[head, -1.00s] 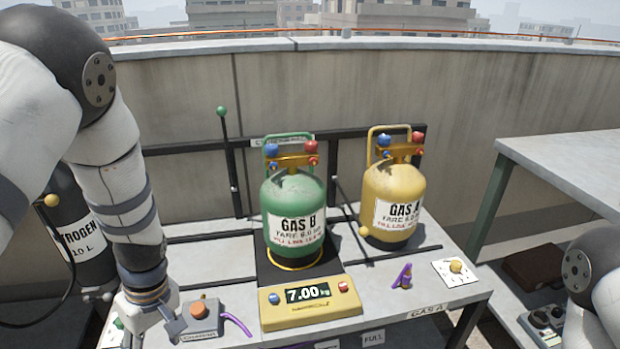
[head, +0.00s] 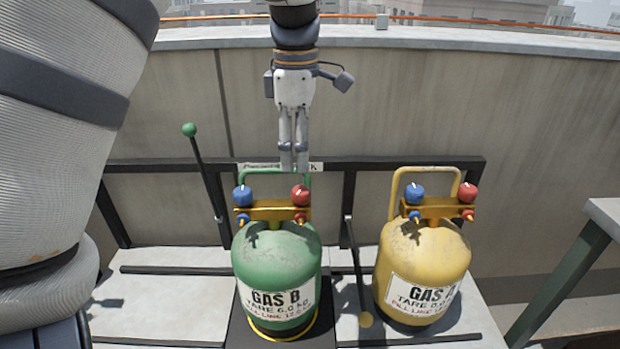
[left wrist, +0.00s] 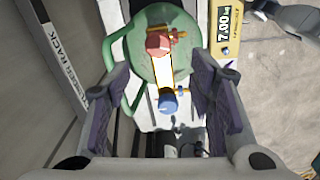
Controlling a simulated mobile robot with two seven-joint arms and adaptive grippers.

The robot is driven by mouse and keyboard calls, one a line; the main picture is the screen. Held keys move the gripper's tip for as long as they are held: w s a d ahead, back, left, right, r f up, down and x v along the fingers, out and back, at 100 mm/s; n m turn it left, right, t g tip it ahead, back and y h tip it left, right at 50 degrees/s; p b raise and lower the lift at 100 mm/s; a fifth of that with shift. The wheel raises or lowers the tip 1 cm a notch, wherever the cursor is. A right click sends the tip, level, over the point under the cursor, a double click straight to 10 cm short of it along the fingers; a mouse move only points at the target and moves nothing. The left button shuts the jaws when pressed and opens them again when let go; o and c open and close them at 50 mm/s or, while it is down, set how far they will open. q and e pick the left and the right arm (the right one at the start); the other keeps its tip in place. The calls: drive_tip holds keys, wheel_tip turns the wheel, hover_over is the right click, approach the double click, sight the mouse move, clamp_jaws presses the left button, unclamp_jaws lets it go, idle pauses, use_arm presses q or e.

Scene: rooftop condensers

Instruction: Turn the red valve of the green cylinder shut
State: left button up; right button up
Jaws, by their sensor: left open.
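The green cylinder (head: 277,265), labelled GAS B, stands upright on a dark plate. A brass manifold on its top carries the red valve (head: 300,194) on the right and a blue valve (head: 242,196) on the left. My left gripper (head: 293,168) hangs above and behind the cylinder, near the red valve and apart from it. In the left wrist view its fingers (left wrist: 166,90) are spread and empty, with the red valve (left wrist: 159,43) and blue valve (left wrist: 168,103) showing between and beyond them.
A yellow cylinder (head: 423,268) with its own red and blue valves stands to the right. A black rack rail (head: 365,163) runs behind both. A green-knobbed lever (head: 189,130) rises at left. The scale display (left wrist: 229,20) shows 7.00.

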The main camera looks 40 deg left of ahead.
sight(300, 190)
use_arm(q)
wheel_tip(300, 190, down, 8)
drive_tip(key=shift+w+r, duration=0.1)
drive_tip(key=shift+w, duration=0.05)
drive_tip(key=c, duration=1.2)
